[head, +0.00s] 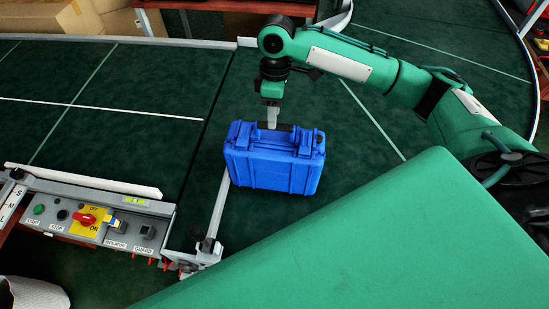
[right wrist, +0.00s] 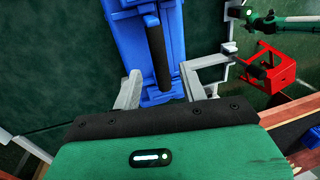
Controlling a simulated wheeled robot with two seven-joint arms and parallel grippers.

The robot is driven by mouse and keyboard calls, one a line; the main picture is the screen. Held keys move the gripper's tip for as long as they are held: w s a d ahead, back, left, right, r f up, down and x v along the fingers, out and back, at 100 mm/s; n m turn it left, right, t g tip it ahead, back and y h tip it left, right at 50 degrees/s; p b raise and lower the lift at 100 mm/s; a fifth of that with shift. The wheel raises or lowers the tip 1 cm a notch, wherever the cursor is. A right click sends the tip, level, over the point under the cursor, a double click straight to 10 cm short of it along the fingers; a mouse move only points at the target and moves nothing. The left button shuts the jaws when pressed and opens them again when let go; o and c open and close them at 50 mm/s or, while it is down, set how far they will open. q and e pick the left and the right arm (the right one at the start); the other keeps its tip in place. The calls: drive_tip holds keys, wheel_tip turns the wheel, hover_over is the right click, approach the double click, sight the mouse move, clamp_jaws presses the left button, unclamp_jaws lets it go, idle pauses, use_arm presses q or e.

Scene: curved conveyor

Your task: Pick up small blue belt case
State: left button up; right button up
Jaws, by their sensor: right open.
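The small blue belt case (head: 275,160) stands on the dark green conveyor belt in the head view, its black handle on top. My right gripper (head: 272,118) is at the top of the case, by the handle. In the right wrist view the blue case (right wrist: 179,25) fills the upper middle. The open grey fingers of my right gripper (right wrist: 162,88) show low in that view, one on each side of the black handle (right wrist: 158,55). I cannot tell whether they touch it. My left gripper does not show.
A control panel (head: 90,218) with buttons and a red switch stands left of the case, with a grey rail (head: 218,205) beside it. Cardboard boxes (head: 215,24) are at the back. A red bracket (right wrist: 272,72) shows at right in the wrist view. Belt left of the case is clear.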

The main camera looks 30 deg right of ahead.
sight(275, 155)
drive_tip(key=f+p, duration=0.1)
drive_tip(key=f, duration=0.1)
drive_tip(key=s+f+p, duration=0.1)
drive_tip(key=f, duration=0.1)
drive_tip(key=shift+s+f, duration=0.1)
drive_tip(key=shift+f, duration=0.3)
clamp_jaws()
drive_tip(key=shift+r, duration=0.2)
idle(0.8)
